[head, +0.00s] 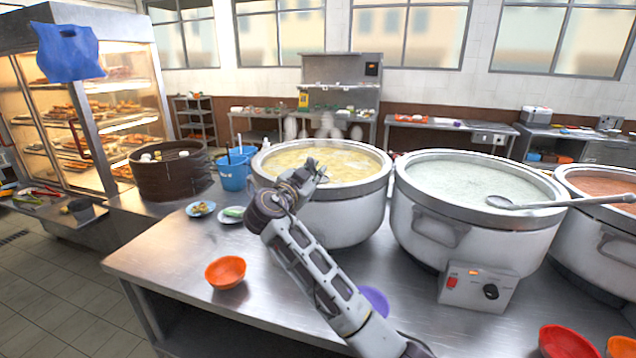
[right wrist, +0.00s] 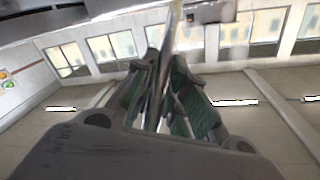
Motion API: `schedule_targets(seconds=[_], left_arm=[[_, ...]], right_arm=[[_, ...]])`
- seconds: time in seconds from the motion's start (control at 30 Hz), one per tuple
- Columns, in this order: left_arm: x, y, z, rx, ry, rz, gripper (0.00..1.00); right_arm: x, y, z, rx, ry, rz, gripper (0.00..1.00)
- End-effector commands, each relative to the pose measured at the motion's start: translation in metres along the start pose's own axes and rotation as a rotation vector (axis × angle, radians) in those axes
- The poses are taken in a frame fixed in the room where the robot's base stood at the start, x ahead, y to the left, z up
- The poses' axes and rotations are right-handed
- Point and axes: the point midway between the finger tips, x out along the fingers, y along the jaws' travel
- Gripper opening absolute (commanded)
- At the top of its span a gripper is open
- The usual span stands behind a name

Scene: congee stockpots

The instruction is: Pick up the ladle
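A metal ladle (head: 503,202) lies across the rim of the middle pot (head: 482,182) of pale congee, its handle running out to the right edge. My right gripper (head: 312,172) is at the near rim of the left pot (head: 325,165) of yellow congee, well left of that ladle. In the right wrist view, its fingers (right wrist: 163,85) are close together around a thin shiny metal handle (right wrist: 166,45), which looks like a second ladle's. That ladle's bowl is hidden. My left gripper is not in view.
A red-brown pot (head: 605,185) stands at the right. An orange bowl (head: 226,272), small plates (head: 201,209) and a purple bowl (head: 374,300) are on the steel counter (head: 165,262). A steamer basket (head: 172,172) and blue bucket (head: 233,175) stand left. The counter's front left is mostly clear.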

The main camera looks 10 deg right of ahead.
Motion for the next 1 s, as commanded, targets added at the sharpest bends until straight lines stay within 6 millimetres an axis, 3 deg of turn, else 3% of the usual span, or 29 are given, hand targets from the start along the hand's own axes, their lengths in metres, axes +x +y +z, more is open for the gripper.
schedule_targets(seconds=[0.3,0.57,0.77,1.0], left_arm=[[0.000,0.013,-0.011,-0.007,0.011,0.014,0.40],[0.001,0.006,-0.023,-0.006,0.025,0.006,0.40],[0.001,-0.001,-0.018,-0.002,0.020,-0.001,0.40],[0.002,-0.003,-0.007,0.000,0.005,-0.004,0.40]], right_arm=[[0.000,0.000,0.000,0.000,0.000,0.000,0.00],[0.000,0.000,-0.001,0.000,0.001,0.000,0.00],[0.000,-0.002,-0.004,0.002,0.001,0.000,0.00],[-0.001,-0.013,-0.024,0.003,0.001,-0.002,0.00]])
